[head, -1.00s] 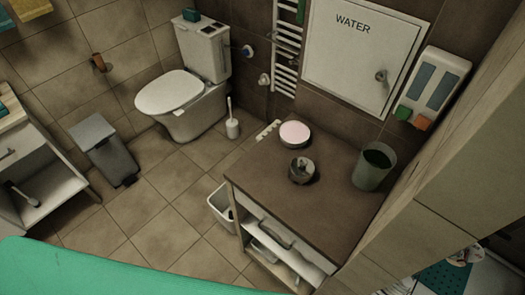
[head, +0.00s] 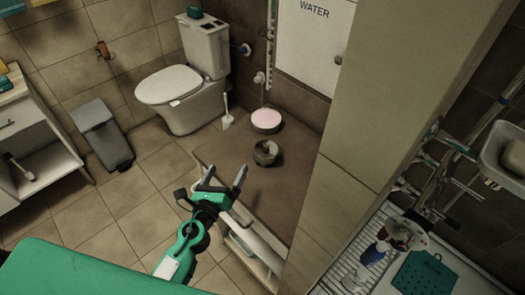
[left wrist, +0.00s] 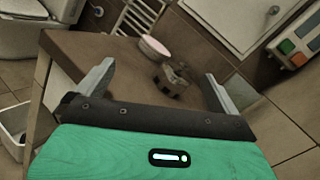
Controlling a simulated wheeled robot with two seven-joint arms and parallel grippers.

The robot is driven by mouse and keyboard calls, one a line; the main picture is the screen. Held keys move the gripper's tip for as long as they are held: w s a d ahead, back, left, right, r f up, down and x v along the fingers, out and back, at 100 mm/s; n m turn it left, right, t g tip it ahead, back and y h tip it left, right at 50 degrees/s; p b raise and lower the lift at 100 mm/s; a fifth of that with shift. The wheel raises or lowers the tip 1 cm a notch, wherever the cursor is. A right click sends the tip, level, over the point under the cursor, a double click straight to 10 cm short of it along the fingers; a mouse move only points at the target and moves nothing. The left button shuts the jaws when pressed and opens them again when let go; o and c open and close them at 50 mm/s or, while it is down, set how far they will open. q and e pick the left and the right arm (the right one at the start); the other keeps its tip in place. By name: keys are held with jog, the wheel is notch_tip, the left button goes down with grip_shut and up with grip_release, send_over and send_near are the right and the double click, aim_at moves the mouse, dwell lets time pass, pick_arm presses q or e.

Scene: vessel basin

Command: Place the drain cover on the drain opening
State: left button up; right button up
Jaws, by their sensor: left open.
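A small round metallic piece (head: 265,153), dark in its middle, sits on the brown counter (head: 225,150); I cannot tell whether it is the drain cover or a drain fitting. It also shows in the left wrist view (left wrist: 172,79), beyond and between the fingers. A teal square plate with small holes (head: 420,275) lies in the shower area at the lower right; its role is unclear too. No drain opening can be clearly made out. My left gripper (head: 211,184) is open and empty, in front of the counter's near-left side. My right gripper is out of view.
A pink-topped round item (head: 266,118) stands behind the metallic piece. A beige tiled wall (head: 350,170) separates the counter from the shower side. A toilet (head: 185,95) and bin (head: 102,135) stand at the left. The floor between is mostly clear.

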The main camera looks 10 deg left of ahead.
aim_at(259, 157)
pick_arm(q)
jog(key=d+m+h, duration=0.1)
jog(key=m, duration=0.1)
jog(key=d+f+m+h, duration=0.1)
jog(key=m, duration=0.1)
jog(key=d+m+g+h, duration=0.1)
jog(key=d+m, duration=0.1)
jog(key=m, duration=0.1)
jog(key=shift+w+f+h, duration=0.25)
jog(key=shift+f+h, duration=0.05)
jog(key=shift+f, duration=0.05)
jog(key=shift+w+d+m, duration=0.2)
jog(key=shift+d+m, duration=0.05)
jog(key=shift+m, duration=0.15)
jog(key=p+x, duration=0.1)
jog(key=x, duration=0.6)
jog(key=shift+w+f, duration=0.15)
jog(key=shift+w, duration=0.15)
jog(key=shift+w+d, duration=0.3)
jog(key=shift+w, duration=0.1)
jog(key=x, duration=0.4)
jog(key=shift+w+d+f, duration=0.1)
jog(key=shift+w+d, duration=0.1)
jog(key=shift+w, duration=0.2)
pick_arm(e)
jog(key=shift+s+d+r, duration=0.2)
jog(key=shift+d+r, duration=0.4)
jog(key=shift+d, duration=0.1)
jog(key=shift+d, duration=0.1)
